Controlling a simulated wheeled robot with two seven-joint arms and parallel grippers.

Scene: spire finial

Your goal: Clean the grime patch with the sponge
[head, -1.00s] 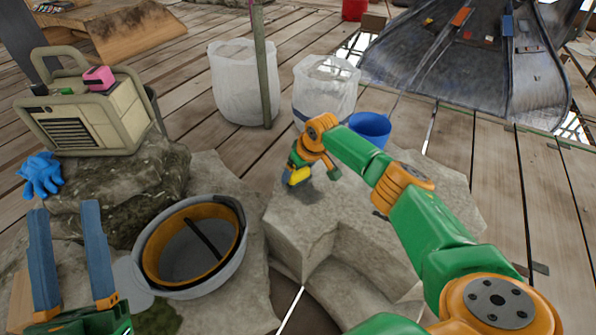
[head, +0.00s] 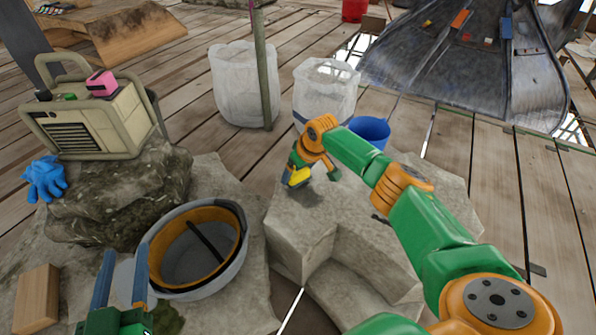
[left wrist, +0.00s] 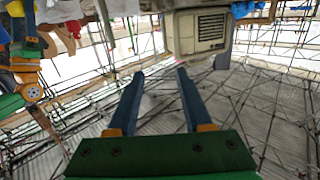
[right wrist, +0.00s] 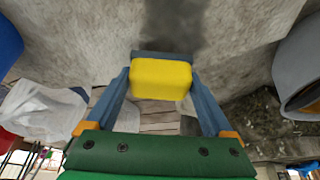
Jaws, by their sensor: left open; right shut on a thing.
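My right gripper (right wrist: 160,90) is shut on the yellow sponge (right wrist: 161,78), which has a dark grey-blue layer on its far side. In the head view the sponge (head: 299,177) shows at the top of the pale stone block. The grime patch (right wrist: 172,28) is a dark smear on the stone, just beyond the sponge in the right wrist view. It also shows faintly in the head view (head: 309,210), just below the sponge. I cannot tell whether sponge and stone touch. My left gripper (head: 125,256) is open and empty at the lower left.
A grey bucket (head: 150,268) with an orange inside stands left of the stone block (head: 298,240). A beige machine (head: 105,126) and blue gloves (head: 45,178) lie on rock further left. White bags (head: 240,90) and a blue bucket (head: 371,130) stand behind. A wooden block (head: 37,299) lies lower left.

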